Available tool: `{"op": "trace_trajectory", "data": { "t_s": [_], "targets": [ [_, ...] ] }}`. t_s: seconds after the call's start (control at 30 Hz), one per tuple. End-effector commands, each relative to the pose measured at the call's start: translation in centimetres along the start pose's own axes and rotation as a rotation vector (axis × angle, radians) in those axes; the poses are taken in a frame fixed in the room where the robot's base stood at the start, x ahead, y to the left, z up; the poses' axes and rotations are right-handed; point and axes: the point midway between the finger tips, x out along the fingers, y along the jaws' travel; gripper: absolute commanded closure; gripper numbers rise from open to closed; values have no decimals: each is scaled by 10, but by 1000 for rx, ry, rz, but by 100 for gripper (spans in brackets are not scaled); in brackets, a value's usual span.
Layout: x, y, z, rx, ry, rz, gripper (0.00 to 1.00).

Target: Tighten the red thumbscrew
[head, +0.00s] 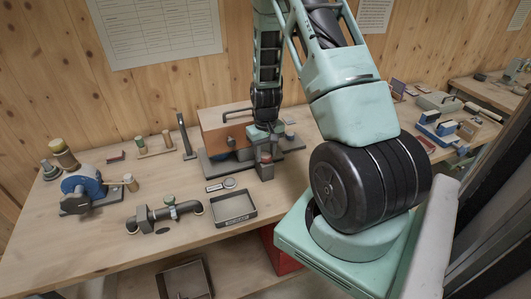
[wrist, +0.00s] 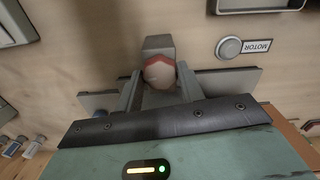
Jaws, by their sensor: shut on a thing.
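The red thumbscrew (wrist: 159,71) is a faceted red knob with a paler, worn face, on a grey block (wrist: 157,44). In the wrist view it sits between the two fingers of my gripper (wrist: 159,77), which is shut on it. In the head view the red thumbscrew (head: 265,158) shows as a small red spot on the grey part in front of the orange-brown mixer box (head: 224,128). My gripper (head: 266,138) comes down onto it from above. The fingers and arm hide part of the mixer, and the thumbscrew's thread is hidden.
A round grey button (wrist: 229,47) with a MOTOR label (wrist: 257,46) lies beside the thumbscrew. A shallow dark tray (head: 237,219), a pipe fitting (head: 165,212) and a blue machine (head: 84,186) stand on the bench. Bare wood lies between them.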

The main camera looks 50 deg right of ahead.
Motion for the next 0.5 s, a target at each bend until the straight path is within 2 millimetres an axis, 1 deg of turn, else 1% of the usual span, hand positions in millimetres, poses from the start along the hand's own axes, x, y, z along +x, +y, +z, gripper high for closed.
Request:
{"op": "trace_trajectory", "data": {
  "t_s": [0.33,0.37,0.4,0.43,0.5],
  "targets": [
    [-1,0,-1,3,2,0,84],
    [-1,0,-1,3,2,0,56],
    [-1,0,-1,3,2,0,45],
    [-1,0,-1,3,2,0,40],
    [-1,0,-1,3,2,0,40]
  ]
}}
